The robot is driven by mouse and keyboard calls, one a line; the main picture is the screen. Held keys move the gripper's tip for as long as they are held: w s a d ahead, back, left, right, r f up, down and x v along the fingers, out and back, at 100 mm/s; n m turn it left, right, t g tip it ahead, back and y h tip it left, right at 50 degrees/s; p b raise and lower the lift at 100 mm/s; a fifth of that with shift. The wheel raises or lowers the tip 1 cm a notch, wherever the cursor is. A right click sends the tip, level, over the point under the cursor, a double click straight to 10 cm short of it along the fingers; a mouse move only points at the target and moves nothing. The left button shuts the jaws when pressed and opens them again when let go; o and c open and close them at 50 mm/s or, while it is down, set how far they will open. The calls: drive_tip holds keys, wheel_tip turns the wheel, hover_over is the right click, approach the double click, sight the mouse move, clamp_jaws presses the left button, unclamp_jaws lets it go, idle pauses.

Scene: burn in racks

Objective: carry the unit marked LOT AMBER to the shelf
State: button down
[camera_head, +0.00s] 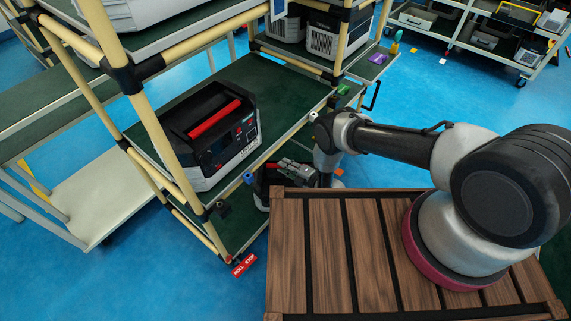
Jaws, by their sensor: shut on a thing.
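A black and grey unit with a red handle (213,119) stands upright on the rack's middle green shelf (262,78). Its front has small white lettering too small to read surely. The gripper is apart from this unit, to its right.
The rack has cream tube posts (165,150) and black joints. More units (325,38) stand on a rack behind. The slatted wooden deck (325,250) is bare at left. Blue floor (440,110) lies open beyond my arm.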

drive_tip(key=shift+w+a+r, duration=0.1)
drive_tip(key=shift+w+r, duration=0.05)
drive_tip(key=shift+r, duration=0.05)
drive_tip(key=c, duration=1.3)
unclamp_jaws()
drive_tip(key=shift+f, duration=0.15)
drive_tip(key=shift+c, duration=0.2)
